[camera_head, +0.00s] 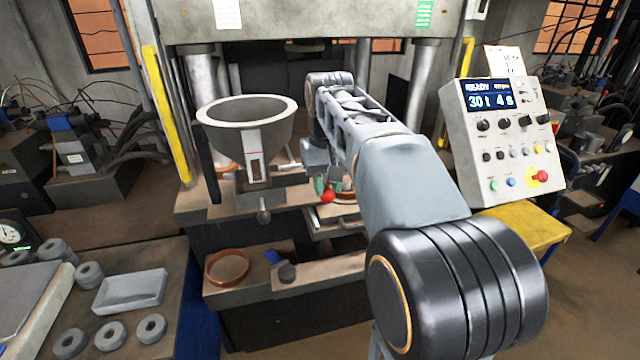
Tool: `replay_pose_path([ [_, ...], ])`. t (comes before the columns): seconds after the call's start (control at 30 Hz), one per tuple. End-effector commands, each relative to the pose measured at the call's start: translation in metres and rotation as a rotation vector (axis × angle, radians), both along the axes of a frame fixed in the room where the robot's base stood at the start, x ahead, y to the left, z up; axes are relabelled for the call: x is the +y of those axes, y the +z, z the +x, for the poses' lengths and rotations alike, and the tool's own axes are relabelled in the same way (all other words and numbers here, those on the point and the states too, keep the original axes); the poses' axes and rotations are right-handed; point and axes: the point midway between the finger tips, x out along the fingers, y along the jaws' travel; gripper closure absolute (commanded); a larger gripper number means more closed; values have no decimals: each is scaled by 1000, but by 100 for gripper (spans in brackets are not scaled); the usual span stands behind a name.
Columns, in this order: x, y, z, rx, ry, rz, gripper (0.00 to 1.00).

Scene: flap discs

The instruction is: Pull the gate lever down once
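A grey hopper (240,125) with a wide round rim and a small window on its front stands left of centre at the press. A short stem with a dark round knob (263,217) hangs below it. A red ball knob (328,196) shows to the right, close to my gripper (320,185). I cannot tell for sure which of these knobs belongs to the gate lever. My arm reaches forward from the lower right and its wrist hides part of my gripper. The fingers are small and partly covered, so their opening and any contact with the red knob are unclear.
A control box (505,140) with a lit display stands at right above a yellow table (525,228). An orange-brown ring (228,267) lies on the lower shelf. Grey discs (110,335) and a shallow tray (130,291) lie on the left bench. Yellow posts flank the press.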

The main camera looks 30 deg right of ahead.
Motion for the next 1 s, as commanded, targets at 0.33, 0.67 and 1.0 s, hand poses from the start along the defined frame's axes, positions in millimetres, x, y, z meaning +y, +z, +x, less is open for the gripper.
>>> replay_pose_path([
  [0.33,0,-24,0,0,0,0,74],
  [0.67,0,-44,0,0,0,0,74],
  [1.0,0,-65,0,3,0,1,74],
])
